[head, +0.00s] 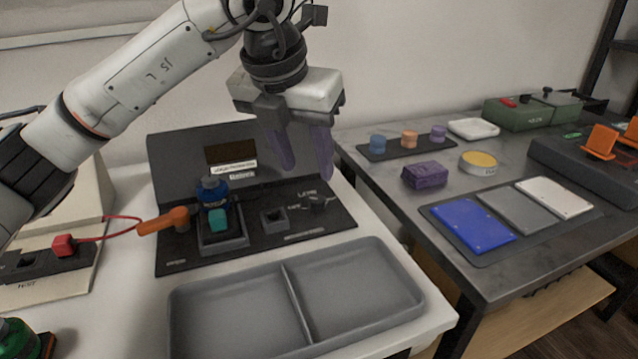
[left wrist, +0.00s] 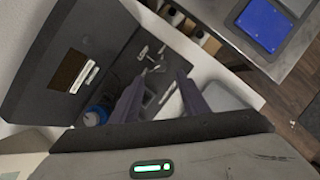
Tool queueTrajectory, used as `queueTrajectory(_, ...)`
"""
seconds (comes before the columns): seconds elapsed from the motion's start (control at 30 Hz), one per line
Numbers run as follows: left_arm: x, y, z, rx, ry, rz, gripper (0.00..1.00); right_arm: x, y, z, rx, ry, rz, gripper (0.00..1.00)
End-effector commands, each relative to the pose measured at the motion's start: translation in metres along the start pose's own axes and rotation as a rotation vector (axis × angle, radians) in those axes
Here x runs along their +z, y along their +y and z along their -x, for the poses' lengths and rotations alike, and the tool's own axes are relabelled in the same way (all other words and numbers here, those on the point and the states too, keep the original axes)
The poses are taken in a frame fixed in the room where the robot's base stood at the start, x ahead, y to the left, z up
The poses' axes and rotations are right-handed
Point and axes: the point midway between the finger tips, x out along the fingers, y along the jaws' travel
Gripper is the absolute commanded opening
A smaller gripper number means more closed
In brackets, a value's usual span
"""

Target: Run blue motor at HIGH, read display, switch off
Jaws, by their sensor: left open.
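The blue motor (head: 212,190) stands in a socket of the black test station (head: 330,220), behind a teal block (head: 217,220). Part of the motor also shows in the left wrist view (left wrist: 97,114). The display (head: 230,152) on the station's upright back panel is dark, with a white label under it. A small dark knob or switch (head: 316,201) sits on the station's right, by lettering too small to read. My left gripper (head: 303,165) is open and empty above the station's right part, its purple fingers pointing down. My right gripper is not in view.
A grey two-part tray (head: 296,276) lies empty in front of the station. An orange-handled piece (head: 165,220) and a red plug (head: 64,245) with a red lead are at the left. The right table (head: 384,185) holds coloured plates, pucks and a purple box (head: 424,175).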

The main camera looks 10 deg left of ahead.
Motion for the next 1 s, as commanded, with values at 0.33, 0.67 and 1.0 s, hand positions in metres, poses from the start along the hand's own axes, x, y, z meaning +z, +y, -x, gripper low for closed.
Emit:
queueTrajectory(0.33,-0.002,-0.001,-0.066,-0.002,0.003,-0.002,0.41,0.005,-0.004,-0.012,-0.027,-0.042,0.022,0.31)
queueTrajectory(0.67,-0.001,-0.001,-0.087,-0.002,0.001,-0.002,0.41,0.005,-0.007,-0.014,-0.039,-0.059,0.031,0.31)
queueTrajectory(1.0,-0.001,-0.001,-0.087,-0.002,0.001,-0.002,0.18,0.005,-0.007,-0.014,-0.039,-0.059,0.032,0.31)
